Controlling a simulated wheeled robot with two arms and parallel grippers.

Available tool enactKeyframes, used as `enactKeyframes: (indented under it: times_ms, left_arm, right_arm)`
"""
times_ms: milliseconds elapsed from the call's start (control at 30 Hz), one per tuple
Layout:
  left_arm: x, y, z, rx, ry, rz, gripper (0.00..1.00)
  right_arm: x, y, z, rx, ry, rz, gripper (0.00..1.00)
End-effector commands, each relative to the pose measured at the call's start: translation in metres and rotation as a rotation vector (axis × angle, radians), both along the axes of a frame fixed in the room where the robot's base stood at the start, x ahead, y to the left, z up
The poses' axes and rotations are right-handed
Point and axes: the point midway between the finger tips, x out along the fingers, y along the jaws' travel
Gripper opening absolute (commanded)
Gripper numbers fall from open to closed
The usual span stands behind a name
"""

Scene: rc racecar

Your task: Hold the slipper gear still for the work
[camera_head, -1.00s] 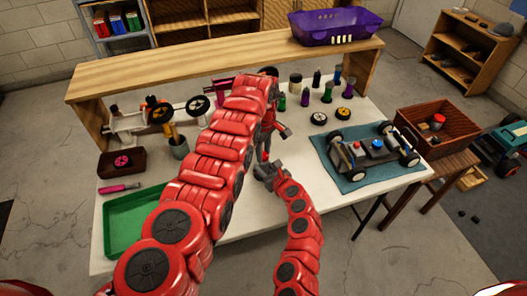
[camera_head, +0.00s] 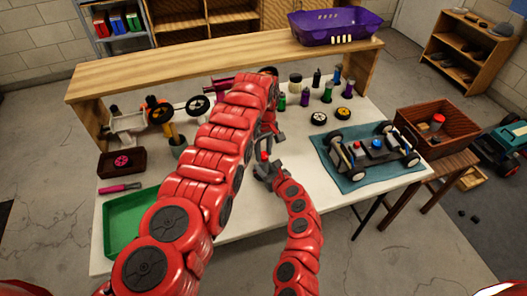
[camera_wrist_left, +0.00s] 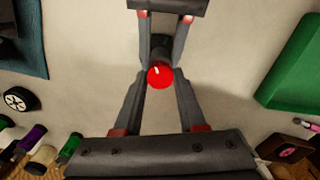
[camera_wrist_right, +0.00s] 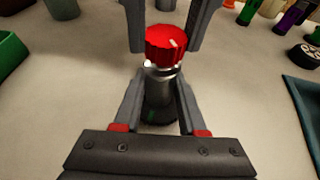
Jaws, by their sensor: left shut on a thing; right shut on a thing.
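The red cap also shows in the left wrist view (camera_wrist_left: 160,75) and, small, in the head view (camera_head: 264,156). My left gripper (camera_wrist_left: 161,77) is shut around the cap. My right gripper (camera_wrist_right: 160,78) is shut around the shaft below it. A pink gear-like disc (camera_head: 122,161) lies in a small brown tray (camera_head: 108,172) at the left. I cannot tell which part is the slipper gear.
An RC car chassis (camera_head: 366,150) sits on a blue mat (camera_head: 345,180) at the right. Several bottles and two loose wheels (camera_head: 318,118) stand behind. A green tray (camera_head: 118,247) and a pink-handled tool (camera_head: 118,188) lie left. The bench front between tray and mat is mostly clear.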

Motion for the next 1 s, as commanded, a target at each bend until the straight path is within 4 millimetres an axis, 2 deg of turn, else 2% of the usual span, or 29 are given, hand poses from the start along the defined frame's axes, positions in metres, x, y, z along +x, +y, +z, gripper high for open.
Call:
enactKeyframes:
  times_ms: [67,100,233,267,667,833,1000]
  left_arm:
    - [-0.003,-0.002,-0.001,-0.001,0.008,-0.003,0.00]
    - [-0.003,-0.002,-0.001,-0.001,0.008,-0.002,0.45]
    - [-0.002,-0.001,-0.001,-0.001,0.006,-0.001,0.69]
    - [-0.002,-0.001,-0.001,0.000,0.005,-0.001,0.71]
    - [0.000,0.000,0.003,-0.001,0.001,0.001,0.71]
    - [0.000,0.000,0.014,0.000,0.003,0.001,0.71]
    - [-0.001,0.000,0.039,0.000,0.001,0.001,0.71]
  right_arm:
    - [0.000,-0.001,-0.001,-0.002,0.001,-0.001,0.00]
    - [0.000,-0.001,-0.001,-0.002,0.000,-0.001,0.00]
    - [0.000,-0.001,-0.001,-0.002,0.000,-0.001,0.00]
    - [0.000,-0.001,-0.001,-0.002,0.000,-0.001,0.00]
    - [0.000,0.000,0.000,-0.002,0.000,-0.001,0.00]
    - [0.000,0.000,0.000,-0.001,0.000,0.000,0.00]
    - [0.000,0.000,0.000,-0.001,0.000,0.000,0.00]
